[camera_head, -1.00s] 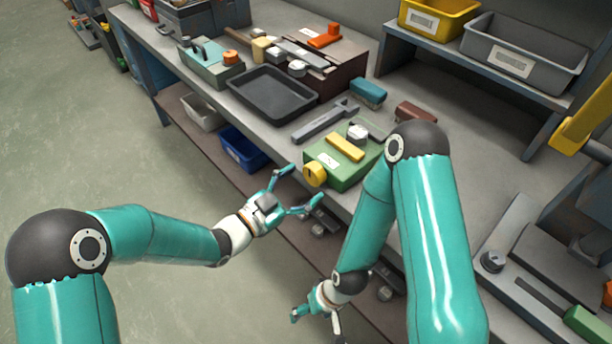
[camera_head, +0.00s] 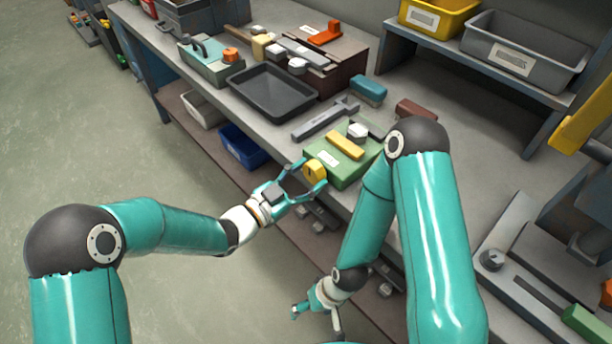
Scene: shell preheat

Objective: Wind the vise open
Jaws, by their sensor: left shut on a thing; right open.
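The green vise (camera_head: 347,174) sits at the front edge of the workbench, with a yellow bar (camera_head: 345,146) and a light grey part on its top. A yellow knob (camera_head: 315,170) sticks out of its front left side. My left gripper (camera_head: 311,178) is shut on this knob, one finger on either side of it. My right gripper (camera_head: 318,311) is open and empty, low in front of the bench, well below the vise. My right arm hides part of the bench to the right of the vise.
A wrench (camera_head: 322,122) lies just behind the vise, near a black tray (camera_head: 272,97). A teal block (camera_head: 368,90) and a brown block (camera_head: 415,111) lie farther back. A blue bin (camera_head: 243,149) stands on the shelf below. The floor at left is clear.

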